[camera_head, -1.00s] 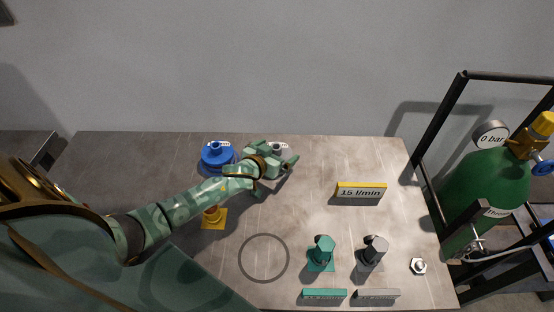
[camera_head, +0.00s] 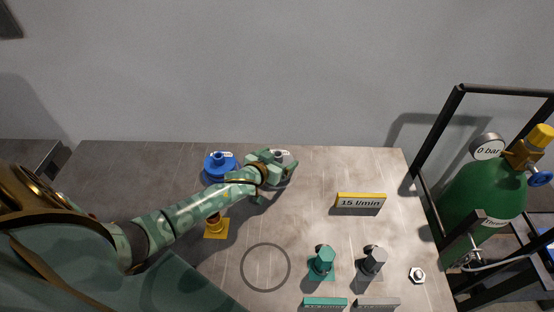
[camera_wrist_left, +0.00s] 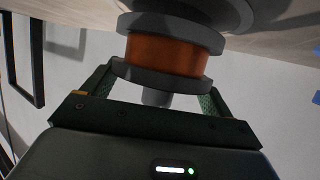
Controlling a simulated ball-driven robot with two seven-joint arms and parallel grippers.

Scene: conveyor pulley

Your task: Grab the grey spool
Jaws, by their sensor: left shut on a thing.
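The grey spool (camera_head: 282,154) stands at the back of the table, mostly hidden behind my left gripper (camera_head: 279,168) in the head view. In the left wrist view the spool (camera_wrist_left: 165,56) shows large, with an orange-brown winding between grey flanges and a grey stub at its end. The fingers of my left gripper are on either side of it and shut on it. The exact contact points are hidden. My right gripper is not in view.
A blue spool (camera_head: 219,163) stands close to the left. A yellow-based post (camera_head: 216,229) is under my left forearm. A "15 l/min" sign (camera_head: 361,203), green (camera_head: 322,262) and grey (camera_head: 372,262) pieces stand to the right. A green gas cylinder (camera_head: 481,190) stands beyond the table.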

